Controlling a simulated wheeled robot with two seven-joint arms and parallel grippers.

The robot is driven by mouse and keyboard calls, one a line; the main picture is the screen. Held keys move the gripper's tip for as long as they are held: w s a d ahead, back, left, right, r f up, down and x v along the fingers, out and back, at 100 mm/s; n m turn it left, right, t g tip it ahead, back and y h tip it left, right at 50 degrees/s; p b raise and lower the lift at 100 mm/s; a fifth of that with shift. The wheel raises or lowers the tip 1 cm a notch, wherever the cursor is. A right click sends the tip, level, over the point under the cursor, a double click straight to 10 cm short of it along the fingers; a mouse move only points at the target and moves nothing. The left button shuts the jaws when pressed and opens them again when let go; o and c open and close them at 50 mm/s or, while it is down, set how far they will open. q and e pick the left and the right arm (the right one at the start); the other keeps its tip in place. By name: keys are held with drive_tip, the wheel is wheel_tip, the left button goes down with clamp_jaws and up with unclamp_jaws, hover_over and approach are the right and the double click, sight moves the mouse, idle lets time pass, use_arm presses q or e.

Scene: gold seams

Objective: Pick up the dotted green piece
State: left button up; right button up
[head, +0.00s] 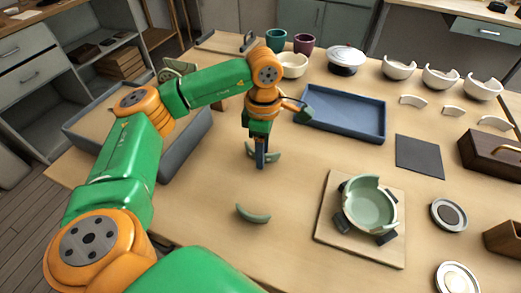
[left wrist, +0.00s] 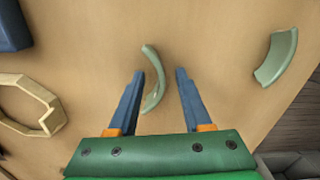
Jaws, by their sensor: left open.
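A curved green piece (head: 275,156) lies on the table directly under my left gripper (head: 261,160), which partly hides it in the head view. I cannot make out dots on either piece. My right gripper is not in view.
A green broken bowl (head: 368,208) stands on a wooden board (head: 336,238) to the right. A blue tray (head: 345,91) lies behind and right of the gripper. A dark mat (head: 419,156) and several white bowls stand farther right. Bare table surrounds the green pieces.

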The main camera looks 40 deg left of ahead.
use_arm(q)
drive_tip(key=shift+f, duration=0.25)
clamp_jaws()
drive_tip(key=shift+r, duration=0.2)
